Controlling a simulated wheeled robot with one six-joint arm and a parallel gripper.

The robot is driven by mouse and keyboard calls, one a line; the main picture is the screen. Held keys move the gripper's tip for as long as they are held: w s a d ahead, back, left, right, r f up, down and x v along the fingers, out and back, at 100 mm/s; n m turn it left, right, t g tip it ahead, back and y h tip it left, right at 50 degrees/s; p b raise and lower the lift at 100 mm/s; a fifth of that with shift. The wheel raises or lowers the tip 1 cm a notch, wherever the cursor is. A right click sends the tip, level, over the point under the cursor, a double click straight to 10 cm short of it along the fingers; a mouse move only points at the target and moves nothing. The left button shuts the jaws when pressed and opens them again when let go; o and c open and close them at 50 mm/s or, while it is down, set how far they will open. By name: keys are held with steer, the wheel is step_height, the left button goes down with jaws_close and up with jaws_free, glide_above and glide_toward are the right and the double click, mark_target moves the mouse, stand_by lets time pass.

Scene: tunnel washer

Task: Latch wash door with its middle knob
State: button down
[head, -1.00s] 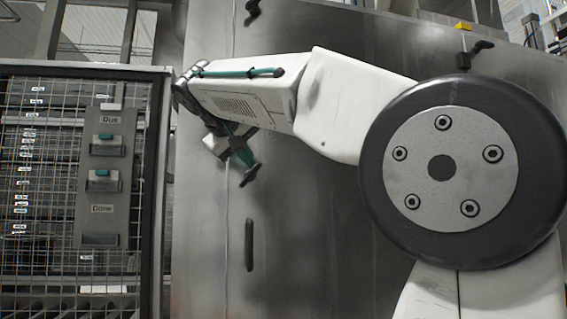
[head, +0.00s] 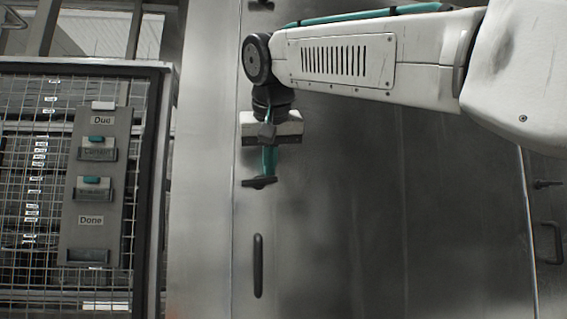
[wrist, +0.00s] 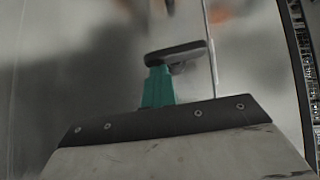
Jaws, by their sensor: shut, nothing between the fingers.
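The wash door (head: 340,235) is a large grey metal panel, and its left edge lies along a vertical seam. A dark knob (head: 258,183), the middle one, sits near that seam, with its lever lying nearly level. My gripper (head: 268,172) points down at it with shut teal fingers, and no gap shows between them. In the wrist view the teal fingers (wrist: 158,88) end at the dark knob (wrist: 180,51), which crosses their tips. Whether they touch it I cannot tell. Part of the knob's mount is hidden by the fingers.
A dark vertical handle (head: 257,265) is below the knob, and another knob (head: 260,4) is at the top edge. A mesh cage with a Due/Done card board (head: 92,185) stands at left. Another handle (head: 552,243) is at far right.

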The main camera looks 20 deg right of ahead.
steer(key=shift+d+f, duration=0.15)
steer(key=shift+f, duration=0.05)
stand_by(0.5)
steer(key=w+r+v, duration=0.2)
steer(key=v, duration=1.1)
steer(key=shift+d, duration=0.4)
steer(key=shift+r, duration=0.1)
